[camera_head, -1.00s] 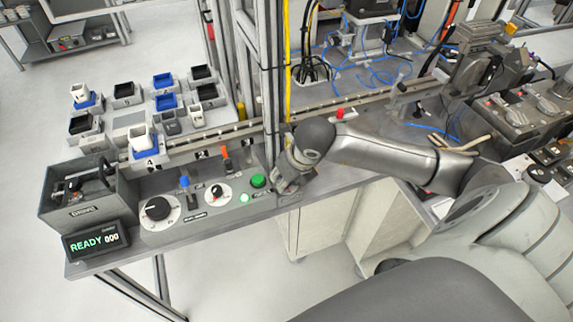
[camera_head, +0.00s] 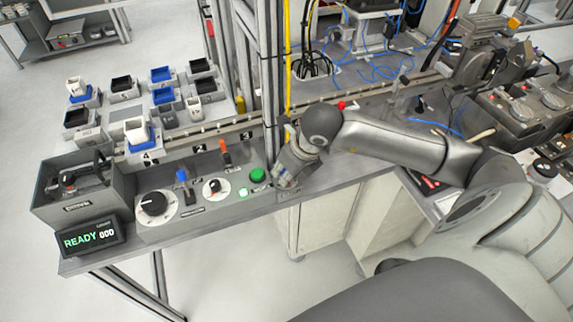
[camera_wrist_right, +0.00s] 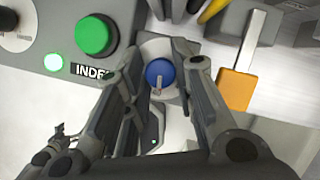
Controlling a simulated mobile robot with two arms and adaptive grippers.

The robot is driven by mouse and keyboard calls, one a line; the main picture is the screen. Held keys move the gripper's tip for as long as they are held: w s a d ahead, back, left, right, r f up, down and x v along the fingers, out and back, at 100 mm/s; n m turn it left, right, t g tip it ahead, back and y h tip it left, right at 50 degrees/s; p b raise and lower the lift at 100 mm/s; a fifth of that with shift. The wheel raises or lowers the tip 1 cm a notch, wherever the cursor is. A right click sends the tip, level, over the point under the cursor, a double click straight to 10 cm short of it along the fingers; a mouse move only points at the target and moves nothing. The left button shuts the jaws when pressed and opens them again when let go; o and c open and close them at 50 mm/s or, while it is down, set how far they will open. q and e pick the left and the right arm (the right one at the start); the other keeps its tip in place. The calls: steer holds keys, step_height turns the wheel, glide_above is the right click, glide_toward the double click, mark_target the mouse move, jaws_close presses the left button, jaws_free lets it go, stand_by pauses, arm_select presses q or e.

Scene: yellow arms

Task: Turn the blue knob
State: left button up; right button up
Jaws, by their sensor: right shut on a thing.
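The blue knob (camera_wrist_right: 160,74) has a round blue cap with a light pointer mark and sits on a pale round base. It shows in the right wrist view between the two fingers. My right gripper (camera_wrist_right: 158,80) is shut on it, one finger on each side. In the head view my right gripper (camera_head: 283,180) is at the right end of the grey control panel (camera_head: 215,207) and hides the knob. My left gripper is not in view.
A large green button (camera_wrist_right: 96,34) and a lit green lamp (camera_wrist_right: 53,62) sit left of the knob. An orange-tipped lever (camera_wrist_right: 235,88) stands to its right.

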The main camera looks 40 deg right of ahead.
steer(key=n+y+b, duration=0.1)
steer(key=n+b, duration=0.1)
steer(key=b, duration=0.1)
steer(key=n+y+b, duration=0.1)
steer(key=n+b, duration=0.2)
steer(key=shift+w+d+f+g, duration=0.15)
steer(key=shift+d+g, duration=0.05)
steer(key=shift+g, duration=0.1)
steer(key=n+b, duration=0.2)
steer(key=shift+n+g+y, duration=0.3)
steer(key=shift+n+g, duration=0.1)
steer(key=shift+r+n+g+y+b, duration=0.25)
steer(key=shift+n+b, duration=0.35)
steer(key=shift+n, duration=0.5)
steer(key=o, duration=0.7)
steer(key=v, duration=1.2)
steer(key=shift+w, duration=0.2)
